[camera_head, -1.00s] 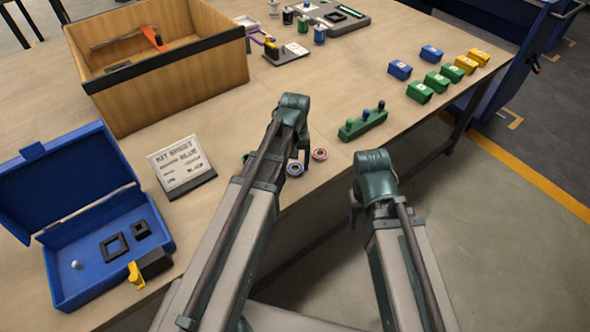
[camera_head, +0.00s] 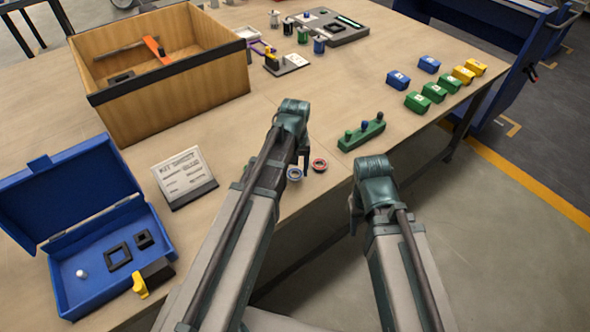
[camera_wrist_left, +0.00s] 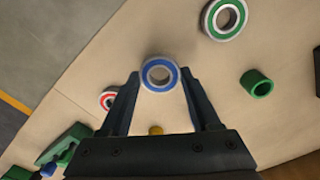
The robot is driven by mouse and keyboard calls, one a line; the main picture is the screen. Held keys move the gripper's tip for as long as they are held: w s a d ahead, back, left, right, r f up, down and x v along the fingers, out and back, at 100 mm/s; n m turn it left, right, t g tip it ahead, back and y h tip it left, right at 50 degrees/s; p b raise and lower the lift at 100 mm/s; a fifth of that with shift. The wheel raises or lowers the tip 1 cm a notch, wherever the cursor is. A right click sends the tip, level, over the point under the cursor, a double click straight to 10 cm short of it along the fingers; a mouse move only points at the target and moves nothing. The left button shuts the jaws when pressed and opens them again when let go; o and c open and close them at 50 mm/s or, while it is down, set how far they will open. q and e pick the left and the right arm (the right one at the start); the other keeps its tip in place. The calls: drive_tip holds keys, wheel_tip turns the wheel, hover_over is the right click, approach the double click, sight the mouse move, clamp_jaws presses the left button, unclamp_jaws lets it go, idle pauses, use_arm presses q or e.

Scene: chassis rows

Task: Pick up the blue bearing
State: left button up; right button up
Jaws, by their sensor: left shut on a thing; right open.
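The blue bearing (camera_wrist_left: 160,74), a metal ring with a blue face, sits between the fingertips of my left gripper (camera_wrist_left: 160,80) in the left wrist view. The fingers are shut on it from both sides. In the head view the blue bearing (camera_head: 294,174) shows beside the left gripper (camera_head: 303,160), near the table's front edge. I cannot tell how far it is above the table. My right gripper (camera_head: 355,208) is open and empty, off the front edge of the table; its fingers are mostly hidden by its wrist.
A red bearing (camera_head: 319,165) lies close to the right of the left gripper. The left wrist view shows a green bearing (camera_wrist_left: 225,18) and a green sleeve (camera_wrist_left: 257,84). A green peg block (camera_head: 361,136), an open blue case (camera_head: 88,290) and a wooden bin (camera_head: 205,88) stand around.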

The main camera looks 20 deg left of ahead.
use_arm(q)
drive_tip(key=shift+r+p, duration=0.5)
drive_tip(key=shift+r, duration=0.45)
drive_tip(key=s+a, duration=0.2)
drive_tip(key=a, duration=0.2)
drive_tip(key=s+a, duration=0.2)
drive_tip(key=a, duration=0.3)
drive_tip(key=s+a, duration=0.2)
drive_tip(key=a, duration=0.3)
drive_tip(key=shift+s+a+r+p, duration=0.25)
drive_tip(key=shift+s+r+p, duration=0.1)
drive_tip(key=shift+s, duration=0.05)
use_arm(e)
wheel_tip(320, 180, up, 3)
drive_tip(key=shift+f, duration=0.2)
